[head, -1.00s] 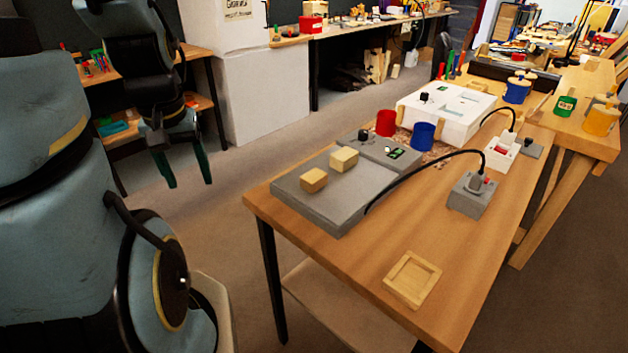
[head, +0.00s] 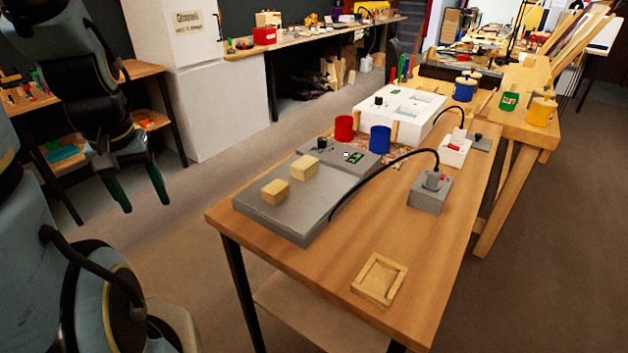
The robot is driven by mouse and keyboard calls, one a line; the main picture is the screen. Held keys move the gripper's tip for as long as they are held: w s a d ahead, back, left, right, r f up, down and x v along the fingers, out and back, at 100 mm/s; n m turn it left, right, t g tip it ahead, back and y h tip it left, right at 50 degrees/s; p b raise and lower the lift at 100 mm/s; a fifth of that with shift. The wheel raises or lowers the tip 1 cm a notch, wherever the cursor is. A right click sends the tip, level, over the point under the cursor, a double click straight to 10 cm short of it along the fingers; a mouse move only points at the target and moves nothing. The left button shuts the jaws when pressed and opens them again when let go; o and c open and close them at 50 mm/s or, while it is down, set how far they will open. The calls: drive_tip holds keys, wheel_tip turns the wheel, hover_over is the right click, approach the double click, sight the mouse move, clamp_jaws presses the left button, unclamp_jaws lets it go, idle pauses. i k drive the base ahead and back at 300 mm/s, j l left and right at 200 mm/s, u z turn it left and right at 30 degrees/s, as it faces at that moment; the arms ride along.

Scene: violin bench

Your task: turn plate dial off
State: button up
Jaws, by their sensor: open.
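The grey hot plate (head: 283,214) lies on the near bench, with a raised control part (head: 350,172) at its back. A small black dial (head: 322,143) stands on that part, left of a small green display (head: 355,157). The dial's setting is too small to read. Two tan blocks (head: 291,180) rest on the plate's flat top. My gripper (head: 138,205) hangs at the left with its two dark green fingers apart and empty. It is over the floor side, well left of the bench and the dial, touching nothing.
Red (head: 344,128) and blue (head: 380,139) cups stand behind the plate, by a white box (head: 399,108) with its own black knob. A black cable arches from the plate to a grey socket box (head: 430,193). A wooden tray (head: 380,278) lies at the front.

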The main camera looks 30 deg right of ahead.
sight(322, 143)
drive_tip(key=i+z, duration=0.6)
drive_tip(key=z, duration=0.2)
